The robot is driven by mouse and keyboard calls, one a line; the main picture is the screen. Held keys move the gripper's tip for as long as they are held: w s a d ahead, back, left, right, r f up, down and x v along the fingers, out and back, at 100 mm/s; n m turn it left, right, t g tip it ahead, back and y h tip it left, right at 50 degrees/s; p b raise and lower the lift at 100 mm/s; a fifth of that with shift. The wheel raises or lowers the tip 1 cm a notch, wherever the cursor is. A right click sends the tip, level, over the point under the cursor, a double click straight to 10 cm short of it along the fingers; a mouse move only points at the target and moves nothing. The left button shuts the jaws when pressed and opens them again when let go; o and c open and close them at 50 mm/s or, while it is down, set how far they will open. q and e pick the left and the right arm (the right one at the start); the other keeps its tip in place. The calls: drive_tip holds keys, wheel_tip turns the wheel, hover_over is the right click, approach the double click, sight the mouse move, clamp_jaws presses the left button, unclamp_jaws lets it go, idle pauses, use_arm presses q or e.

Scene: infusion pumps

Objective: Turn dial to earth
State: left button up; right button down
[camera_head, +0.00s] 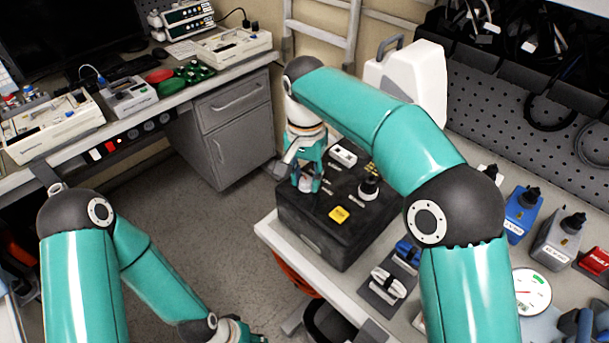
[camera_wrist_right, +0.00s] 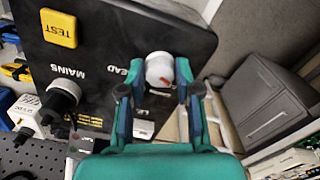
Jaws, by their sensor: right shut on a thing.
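A black tester box (camera_head: 305,228) sits on the bench. My right gripper (camera_head: 308,178) comes down on the dial from above. In the wrist view the gripper (camera_wrist_right: 159,84) has its teal fingers closed on either side of the dial. The lettering near the dial is partly hidden; I can read "EAD" beside it, and no "earth" label is readable. My left arm ends at the lower edge, its fingers out of frame.
The box top also holds a yellow TEST button (camera_head: 339,215), a black plug (camera_head: 369,186) by the word MAINS, and a white socket block (camera_head: 344,153). Coloured modules (camera_head: 521,212) and a round gauge (camera_head: 531,291) stand right. A pegboard (camera_head: 500,110) rises behind.

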drive_tip(key=shift+m, duration=0.3)
drive_tip(key=m+p, duration=0.1)
drive_tip(key=m, duration=0.2)
drive_tip(key=shift+p, duration=0.4)
drive_tip(key=m+p, duration=0.1)
drive_tip(key=m, duration=0.4)
idle(0.4)
drive_tip(key=c, duration=0.8)
unclamp_jaws()
